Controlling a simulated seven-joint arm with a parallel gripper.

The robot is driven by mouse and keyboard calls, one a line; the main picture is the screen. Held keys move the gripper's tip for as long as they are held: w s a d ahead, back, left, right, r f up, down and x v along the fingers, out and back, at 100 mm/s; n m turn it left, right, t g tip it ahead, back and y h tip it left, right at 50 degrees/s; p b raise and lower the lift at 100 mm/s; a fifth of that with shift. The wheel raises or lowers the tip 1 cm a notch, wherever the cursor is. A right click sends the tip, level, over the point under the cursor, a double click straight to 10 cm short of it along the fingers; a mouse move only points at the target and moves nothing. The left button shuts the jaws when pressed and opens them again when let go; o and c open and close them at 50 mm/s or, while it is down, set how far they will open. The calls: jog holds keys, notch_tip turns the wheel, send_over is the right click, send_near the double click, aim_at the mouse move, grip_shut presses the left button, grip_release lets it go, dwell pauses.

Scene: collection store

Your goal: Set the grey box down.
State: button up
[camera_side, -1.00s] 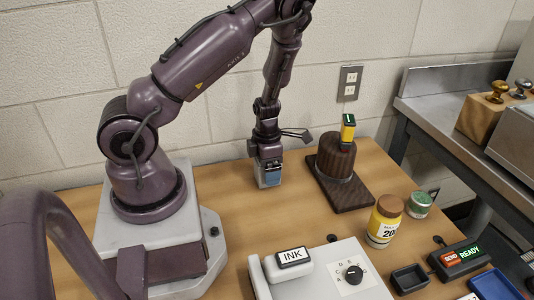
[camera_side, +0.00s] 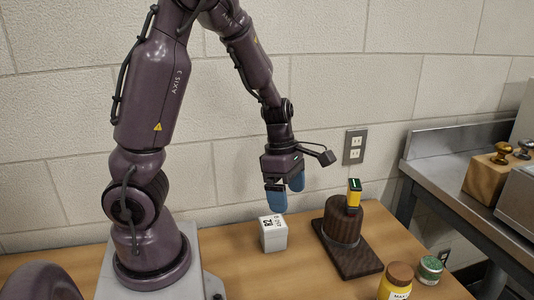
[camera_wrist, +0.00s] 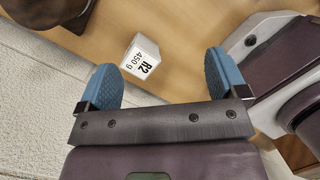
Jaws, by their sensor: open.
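The grey box (camera_side: 273,233), a small pale cube marked R2, stands upright on the wooden table near the back wall. It also shows in the wrist view (camera_wrist: 142,56), where its label reads "R2 450 g". My gripper (camera_side: 284,196) is above the box with its blue fingertips apart and nothing between them. In the wrist view my gripper (camera_wrist: 162,82) has its two blue pads spread wide, and the box lies beyond them, clear of both.
A dark wooden stand (camera_side: 345,235) with a yellow and green piece (camera_side: 354,193) on top is just right of the box. A yellow jar (camera_side: 396,284) and a green tin (camera_side: 430,270) are at front right. The wall (camera_side: 230,180) is close behind.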

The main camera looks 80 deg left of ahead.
jog(key=s+d+r+m+t, duration=0.1)
jog(key=s+d+r+m, duration=0.1)
jog(key=r+m, duration=0.3)
jog(key=s+d+r+m+t+y, duration=0.1)
jog(key=r+m, duration=0.5)
jog(key=m, duration=0.7)
jog(key=s+d+r+m+t+y, duration=0.1)
jog(key=s+d+r+m+t, duration=0.1)
jog(key=s+d+r+m, duration=0.2)
jog(key=d+r+m, duration=0.1)
jog(key=d+m, duration=0.2)
jog(key=m, duration=0.2)
jog(key=shift+s+r+m+t, duration=0.25)
jog(key=shift+r+m+t, duration=0.05)
